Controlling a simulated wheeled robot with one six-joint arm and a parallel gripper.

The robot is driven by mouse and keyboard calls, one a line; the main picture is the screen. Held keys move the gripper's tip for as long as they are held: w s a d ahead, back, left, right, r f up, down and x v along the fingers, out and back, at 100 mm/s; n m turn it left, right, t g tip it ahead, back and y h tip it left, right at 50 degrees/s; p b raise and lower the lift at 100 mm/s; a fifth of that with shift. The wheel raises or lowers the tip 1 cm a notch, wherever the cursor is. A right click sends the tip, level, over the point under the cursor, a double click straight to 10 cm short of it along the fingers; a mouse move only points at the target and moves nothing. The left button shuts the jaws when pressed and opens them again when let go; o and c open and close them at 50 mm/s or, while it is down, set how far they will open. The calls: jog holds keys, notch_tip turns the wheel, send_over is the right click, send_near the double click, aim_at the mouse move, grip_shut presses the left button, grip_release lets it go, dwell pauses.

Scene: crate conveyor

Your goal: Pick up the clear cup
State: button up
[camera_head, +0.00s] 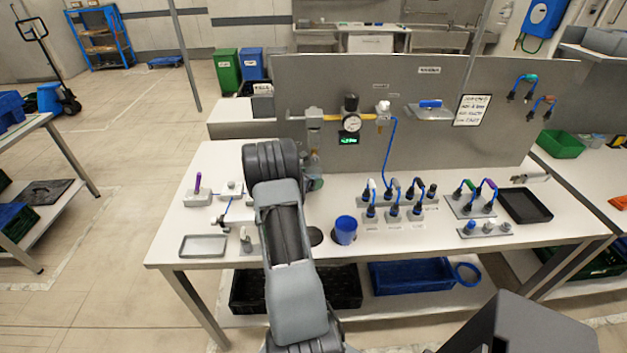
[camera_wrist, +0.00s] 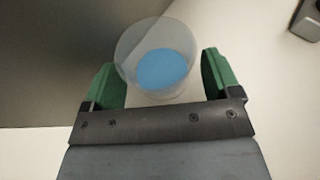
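The clear cup (camera_wrist: 132,48) shows in the wrist view, with a flat blue round area (camera_wrist: 161,69) inside it; I cannot tell whether this is liquid or the bottom. My gripper (camera_wrist: 160,72) has its two green fingers apart, one on each side of the cup's lower part. The left finger lies close to the cup wall, and a gap shows on the right; contact is unclear. In the head view my arm hides most of the gripper and the cup. A bit of green finger shows beside my wrist, above the white table (camera_head: 270,262).
A blue cup (camera_head: 346,230) stands on the table right of my arm. Racks with blue-cabled connectors (camera_head: 392,208) and a black tray (camera_head: 525,205) lie farther right. A grey panel (camera_head: 440,140) with a gauge (camera_head: 351,122) rises behind. A shallow tray (camera_head: 203,246) lies at the left.

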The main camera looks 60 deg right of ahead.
jog(key=c, duration=0.8)
